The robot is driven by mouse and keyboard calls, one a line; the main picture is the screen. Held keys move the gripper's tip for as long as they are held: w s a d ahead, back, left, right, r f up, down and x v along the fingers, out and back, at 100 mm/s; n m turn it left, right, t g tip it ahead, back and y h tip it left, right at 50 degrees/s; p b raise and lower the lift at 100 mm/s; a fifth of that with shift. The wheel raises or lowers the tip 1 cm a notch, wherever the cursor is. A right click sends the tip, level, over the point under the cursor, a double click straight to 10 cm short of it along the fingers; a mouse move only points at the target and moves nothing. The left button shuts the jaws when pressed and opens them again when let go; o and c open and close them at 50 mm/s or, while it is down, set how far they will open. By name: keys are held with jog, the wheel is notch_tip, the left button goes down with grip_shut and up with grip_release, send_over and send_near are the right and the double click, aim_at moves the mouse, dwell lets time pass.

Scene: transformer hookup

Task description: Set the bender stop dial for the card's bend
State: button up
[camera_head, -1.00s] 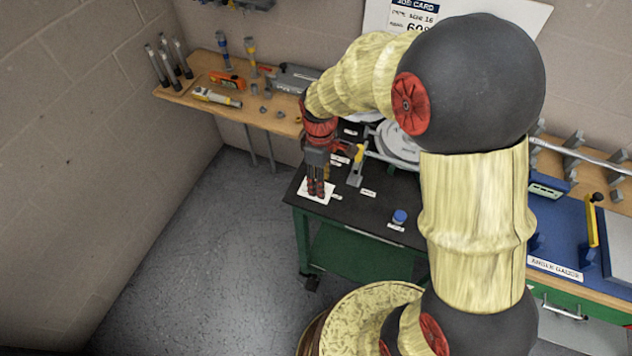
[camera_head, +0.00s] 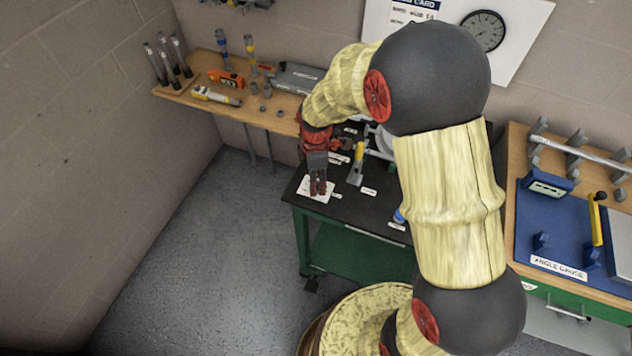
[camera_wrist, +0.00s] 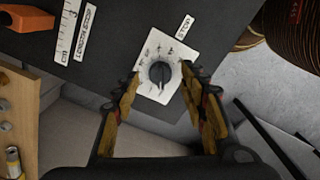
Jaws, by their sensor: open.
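The stop dial is a dark round knob (camera_wrist: 160,74) on a white plate (camera_wrist: 178,51) with angle marks around it. A label reading STOP (camera_wrist: 184,27) lies beside the plate in the wrist view. My gripper (camera_wrist: 163,92) is open, with a finger on either side of the knob as seen from the wrist; I cannot tell whether the fingers touch it. In the head view my gripper (camera_head: 318,190) points down over the white plate (camera_head: 329,184) and hides the knob. The job card (camera_head: 412,10) hangs on the back wall, cut off at the top, its bend value hidden by my arm.
The dark bender cart (camera_head: 345,208) carries a yellow-handled lever (camera_head: 357,160) and a blue cap (camera_head: 399,216), partly hidden by my arm. A wooden shelf with tools (camera_head: 180,92) stands left. A blue angle gauge board (camera_head: 560,225) is at right. Open floor lies at front left.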

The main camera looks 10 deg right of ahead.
jog(key=shift+f, duration=0.4)
jog(key=shift+c, duration=0.3)
grip_shut()
